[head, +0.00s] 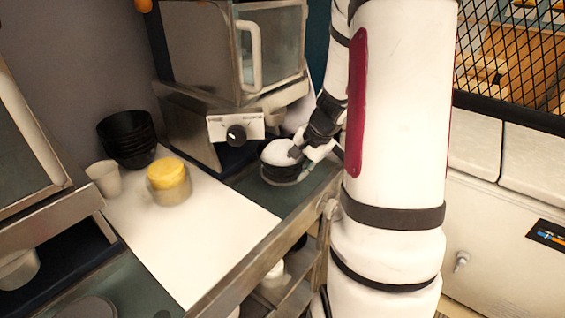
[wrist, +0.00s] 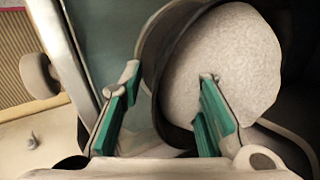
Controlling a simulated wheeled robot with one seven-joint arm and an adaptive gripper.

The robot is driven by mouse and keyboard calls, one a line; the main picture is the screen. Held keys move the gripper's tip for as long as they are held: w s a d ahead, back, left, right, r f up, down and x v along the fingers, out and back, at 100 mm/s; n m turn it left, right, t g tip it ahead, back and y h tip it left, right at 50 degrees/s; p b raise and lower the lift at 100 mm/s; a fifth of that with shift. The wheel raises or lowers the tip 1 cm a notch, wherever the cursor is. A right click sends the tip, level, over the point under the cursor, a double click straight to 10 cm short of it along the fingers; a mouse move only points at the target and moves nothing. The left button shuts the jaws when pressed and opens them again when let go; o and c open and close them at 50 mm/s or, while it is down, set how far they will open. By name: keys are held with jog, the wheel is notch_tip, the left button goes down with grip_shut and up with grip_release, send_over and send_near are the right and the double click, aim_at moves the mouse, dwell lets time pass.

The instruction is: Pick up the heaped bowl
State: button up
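The heaped bowl (head: 282,171) is black and filled with a white mound (head: 277,152). It stands upright on the dark counter below the front of the metal appliance. In the wrist view the bowl's dark rim (wrist: 152,62) and its mound (wrist: 240,65) fill the right half. My gripper (head: 300,160) is at the bowl's right side. In the wrist view my gripper (wrist: 168,79) is open, with green pads. One finger is outside the rim and the other is over the mound, with the bowl wall between them. Contact with the wall cannot be told.
A metal appliance (head: 222,129) with a knob stands close behind the bowl. Stacked black bowls (head: 127,138) stand farther back. The counter's metal edge (head: 265,262) runs in front.

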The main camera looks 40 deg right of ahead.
grip_shut()
jog(key=shift+r, duration=0.1)
